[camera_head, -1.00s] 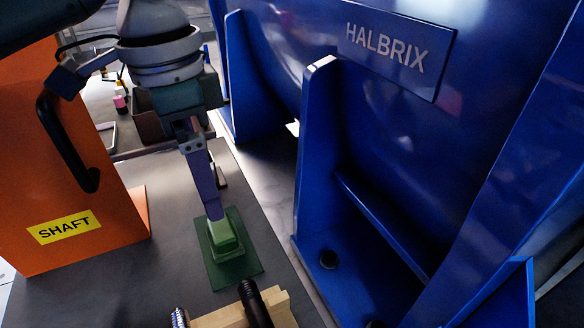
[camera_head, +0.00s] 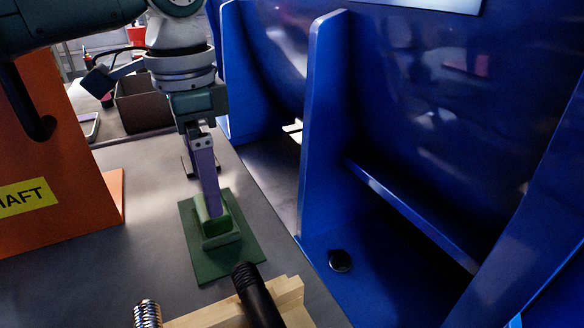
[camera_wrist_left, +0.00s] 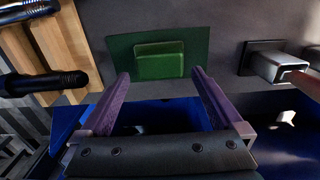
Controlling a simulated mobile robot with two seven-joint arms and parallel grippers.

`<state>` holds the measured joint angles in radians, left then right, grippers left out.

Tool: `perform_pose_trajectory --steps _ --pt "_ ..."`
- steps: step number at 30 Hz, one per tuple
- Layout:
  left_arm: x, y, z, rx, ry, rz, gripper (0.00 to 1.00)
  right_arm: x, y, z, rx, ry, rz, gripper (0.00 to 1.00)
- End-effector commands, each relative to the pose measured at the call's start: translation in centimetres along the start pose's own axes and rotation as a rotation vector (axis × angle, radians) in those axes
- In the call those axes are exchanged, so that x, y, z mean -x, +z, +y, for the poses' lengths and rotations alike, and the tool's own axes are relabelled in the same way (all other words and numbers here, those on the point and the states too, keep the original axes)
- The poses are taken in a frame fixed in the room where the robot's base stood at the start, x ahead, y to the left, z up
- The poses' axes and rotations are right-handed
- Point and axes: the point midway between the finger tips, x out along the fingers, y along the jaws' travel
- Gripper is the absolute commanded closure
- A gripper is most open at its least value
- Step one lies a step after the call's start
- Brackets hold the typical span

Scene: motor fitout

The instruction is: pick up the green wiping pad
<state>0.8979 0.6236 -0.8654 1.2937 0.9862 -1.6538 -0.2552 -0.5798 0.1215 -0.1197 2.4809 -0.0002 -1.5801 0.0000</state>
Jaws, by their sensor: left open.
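The green wiping pad (camera_head: 222,240) is a small block on a flat dark green mat (camera_head: 245,267) on the grey bench. It also shows in the left wrist view (camera_wrist_left: 160,65). My left gripper (camera_head: 212,212) points down at the pad, its purple fingers hiding part of it in the head view. In the left wrist view, the open fingers (camera_wrist_left: 160,73) are spread wider than the pad, with their tips near its two sides. I cannot tell whether they touch it. My right gripper is not in view.
A wooden block (camera_head: 288,292) with dark and threaded shafts stands in front of the mat. An orange SHAFT panel (camera_head: 60,185) is at the left. Blue motor ribs (camera_head: 325,130) rise at the right. A brown box (camera_head: 143,104) sits behind.

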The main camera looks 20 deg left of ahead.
Motion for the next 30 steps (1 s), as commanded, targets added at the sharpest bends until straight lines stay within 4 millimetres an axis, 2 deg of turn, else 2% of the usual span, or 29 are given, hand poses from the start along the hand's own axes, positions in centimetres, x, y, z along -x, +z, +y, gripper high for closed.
perform_pose_trajectory --steps 1,5,12,30 --pt "-1.5 -0.1 0.1 -0.001 0.001 -0.001 0.0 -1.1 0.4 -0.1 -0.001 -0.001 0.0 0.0" --pt "-3.3 -0.1 0.1 0.0 0.0 -0.001 0.0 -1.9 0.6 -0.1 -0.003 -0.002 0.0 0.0" --pt "-3.4 -0.1 0.1 -0.001 -0.001 0.0 0.0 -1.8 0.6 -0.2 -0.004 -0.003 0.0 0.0" --pt "-3.4 0.0 0.0 0.0 0.0 0.0 0.66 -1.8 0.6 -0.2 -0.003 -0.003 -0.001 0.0"
